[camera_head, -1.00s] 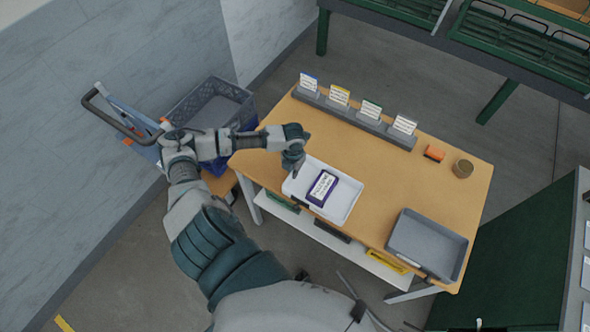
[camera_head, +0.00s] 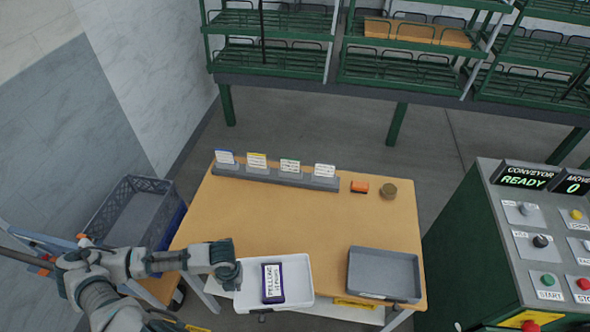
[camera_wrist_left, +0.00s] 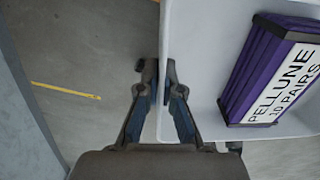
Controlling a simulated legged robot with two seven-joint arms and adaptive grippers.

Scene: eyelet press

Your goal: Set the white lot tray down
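The white lot tray (camera_head: 305,268) shows at the front left of the wooden table (camera_head: 305,222), overlapping its front edge in the picture. A purple box (camera_head: 287,282) marked PELLUNE 10 PAIRS lies in it; the box also shows in the left wrist view (camera_wrist_left: 262,70). My left gripper (camera_head: 228,277) is at the tray's left side. In the left wrist view my left gripper (camera_wrist_left: 161,88) has its fingers on either side of the tray's wall, shut on it. Floor shows beside the tray there. Whether the tray touches the table I cannot tell. My right gripper is out of view.
A grey tray (camera_head: 384,272) sits at the table's front right. A rack of labelled cards (camera_head: 275,176), an orange item (camera_head: 359,187) and a round tin (camera_head: 389,191) stand at the back. The table's middle is clear. A control panel (camera_head: 535,240) stands right, a crate (camera_head: 135,215) left.

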